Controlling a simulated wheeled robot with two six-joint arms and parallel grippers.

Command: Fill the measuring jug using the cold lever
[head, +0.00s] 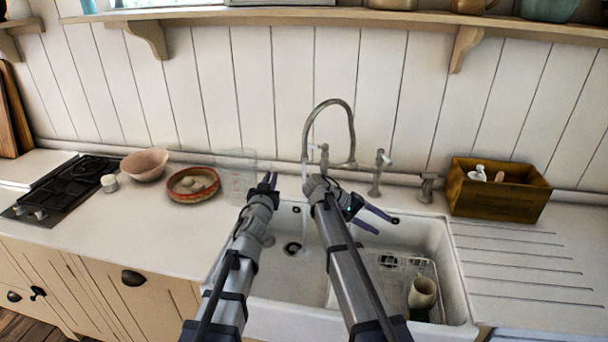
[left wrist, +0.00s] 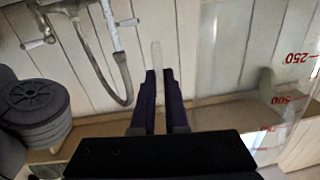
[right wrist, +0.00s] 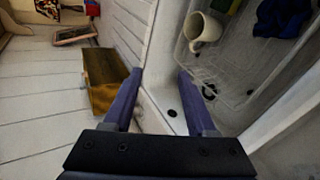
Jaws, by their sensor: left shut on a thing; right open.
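The clear measuring jug (head: 238,177) with red marks stands behind the left end of the sink; it also fills the right of the left wrist view (left wrist: 290,75). My left gripper (head: 268,180) is shut on a clear upright strip (left wrist: 157,58), seemingly the jug's handle. The gooseneck tap (head: 350,130) rises behind the sink. My right gripper (head: 380,220) is open and empty over the sink.
The white sink (head: 435,245) holds a wire rack with a cream mug (head: 422,292). A wooden box (head: 497,190) stands right of the tap. A red-rimmed bowl (head: 193,184), a pink bowl (head: 145,164) and a hob (head: 65,188) are at left. The ribbed drainboard is clear.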

